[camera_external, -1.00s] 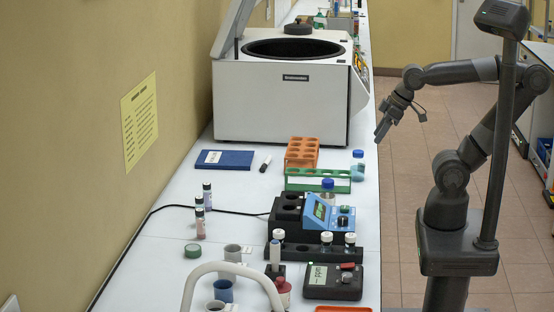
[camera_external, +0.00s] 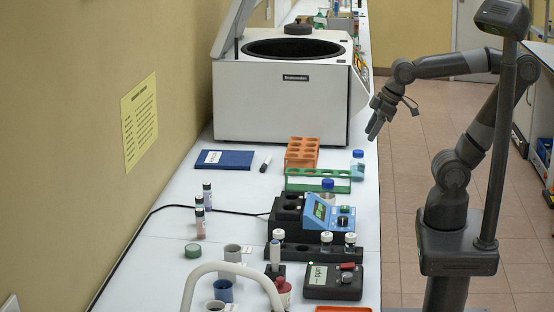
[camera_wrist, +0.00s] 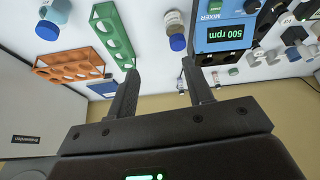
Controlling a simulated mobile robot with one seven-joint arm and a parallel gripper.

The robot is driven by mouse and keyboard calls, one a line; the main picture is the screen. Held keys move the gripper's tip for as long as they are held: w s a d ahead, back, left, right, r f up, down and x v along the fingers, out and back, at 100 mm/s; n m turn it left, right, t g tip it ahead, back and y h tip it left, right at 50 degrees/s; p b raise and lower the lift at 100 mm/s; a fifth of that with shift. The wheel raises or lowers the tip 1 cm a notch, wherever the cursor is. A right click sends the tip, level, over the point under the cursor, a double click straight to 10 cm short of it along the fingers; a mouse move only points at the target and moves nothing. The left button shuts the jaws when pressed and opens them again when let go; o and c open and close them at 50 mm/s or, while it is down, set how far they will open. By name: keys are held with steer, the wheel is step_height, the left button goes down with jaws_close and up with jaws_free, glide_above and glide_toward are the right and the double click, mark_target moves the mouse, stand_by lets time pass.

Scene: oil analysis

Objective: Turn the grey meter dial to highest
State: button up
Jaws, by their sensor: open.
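The dark grey meter (camera_external: 333,282) lies near the front right of the bench, with a small screen and a red part along its top edge. Its round black dial (camera_external: 346,278) is on the right side of its face. The dial's setting is too small to read. My gripper (camera_external: 375,128) is open and empty, raised near the bench's right edge beside the white centrifuge, well beyond and above the meter. In the wrist view, its two fingers (camera_wrist: 158,72) are spread with nothing between them. I cannot make out the meter in the wrist view.
A blue mixer (camera_external: 325,213), reading 500 rpm in the wrist view (camera_wrist: 225,35), stands behind the meter. A green rack (camera_external: 318,186), orange rack (camera_external: 302,152), blue-capped bottle (camera_external: 357,165) and white centrifuge (camera_external: 282,100) stand farther back. Vials stand close behind the meter.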

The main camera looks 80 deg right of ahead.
steer(key=w+a+r+n+g, duration=0.2)
steer(key=w+a+n, duration=0.3)
steer(key=w+a, duration=0.45)
steer(key=n+g, duration=0.3)
steer(key=n, duration=1)
glide_above(350, 279)
step_height(350, 279, down, 11)
step_height(350, 279, down, 10)
steer(key=shift+a, duration=0.1)
steer(key=c, duration=1)
